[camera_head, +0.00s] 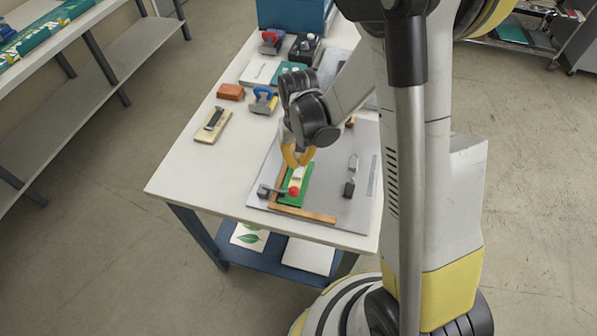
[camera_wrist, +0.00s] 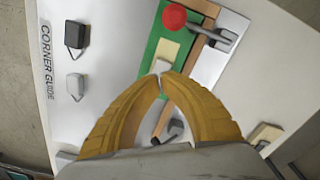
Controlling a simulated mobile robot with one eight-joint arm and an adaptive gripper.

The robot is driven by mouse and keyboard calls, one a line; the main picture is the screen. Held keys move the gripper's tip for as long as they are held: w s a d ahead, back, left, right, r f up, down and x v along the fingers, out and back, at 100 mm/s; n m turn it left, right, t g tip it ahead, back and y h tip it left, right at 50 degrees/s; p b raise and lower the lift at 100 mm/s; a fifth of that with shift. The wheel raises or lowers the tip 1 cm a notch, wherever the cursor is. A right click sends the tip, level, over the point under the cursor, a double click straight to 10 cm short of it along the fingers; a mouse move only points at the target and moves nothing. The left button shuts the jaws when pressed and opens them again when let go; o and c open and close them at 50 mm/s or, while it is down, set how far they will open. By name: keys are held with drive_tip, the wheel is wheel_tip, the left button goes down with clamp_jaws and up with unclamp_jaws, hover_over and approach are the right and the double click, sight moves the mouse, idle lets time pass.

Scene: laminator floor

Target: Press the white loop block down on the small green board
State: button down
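The small green board (camera_head: 284,194) lies on the grey plate inside a wooden corner guide; in the wrist view the green board (camera_wrist: 151,43) runs up from behind my fingers.
A clamp with a red knob (camera_head: 293,191) reaches over the board's near end. Wooden strips (camera_head: 305,214) edge the board. A wooden block (camera_head: 212,126) and a blue-handled tool (camera_head: 264,101) lie left and behind.

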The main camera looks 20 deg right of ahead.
sight(298, 171)
drive_tip(key=shift+f+b, duration=1.8)
drive_tip(key=shift+b, duration=0.05)
idle(1.3)
drive_tip(key=shift+r, duration=0.15)
idle(0.7)
drive_tip(key=shift+r+p, duration=2.3)
drive_tip(key=shift+r, duration=1.1)
drive_tip(key=s+r+n+t+b, duration=0.1)
drive_tip(key=s+r+t+b, duration=0.6)
drive_tip(key=s+r, duration=0.4)
drive_tip(key=shift+s+r, duration=0.4)
drive_tip(key=shift+s, duration=0.5)
